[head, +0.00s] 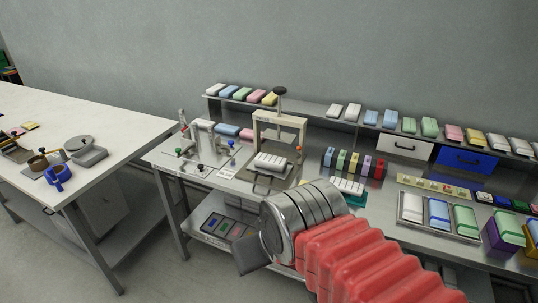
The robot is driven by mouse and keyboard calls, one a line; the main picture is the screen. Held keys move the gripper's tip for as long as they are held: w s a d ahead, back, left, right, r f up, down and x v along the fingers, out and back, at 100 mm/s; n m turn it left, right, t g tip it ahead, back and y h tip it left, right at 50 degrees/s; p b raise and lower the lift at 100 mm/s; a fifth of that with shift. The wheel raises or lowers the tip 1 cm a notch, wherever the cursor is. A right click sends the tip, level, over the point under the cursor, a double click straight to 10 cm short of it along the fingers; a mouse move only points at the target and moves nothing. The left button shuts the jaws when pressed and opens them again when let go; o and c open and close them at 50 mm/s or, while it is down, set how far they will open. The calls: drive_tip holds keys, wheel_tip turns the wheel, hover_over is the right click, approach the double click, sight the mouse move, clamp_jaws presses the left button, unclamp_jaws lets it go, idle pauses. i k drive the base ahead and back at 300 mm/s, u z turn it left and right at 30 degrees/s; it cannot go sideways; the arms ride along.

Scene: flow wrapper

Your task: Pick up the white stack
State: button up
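Several white stacks are in view. One white stack (411,207) stands in the left slot of a metal tray (437,231) at the right. Another white block (270,162) lies under the press frame in the middle of the bench. More white stacks (335,111) lie on the back shelf. I cannot tell which one the task means. My gripper (252,258) shows only as a dark grey part beyond my silver wrist, in front of the bench's front edge and apart from the stacks. Its fingertips are not clear, and I see nothing held.
The press (280,122) with a black knob rises mid-bench. Blue (438,212) and green stacks share the tray. A purple bin (497,240) stands right of it. A floor gap separates table and bench.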

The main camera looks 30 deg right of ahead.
sight(277, 164)
drive_tip(key=u, duration=0.05)
drive_tip(key=i, duration=1.55)
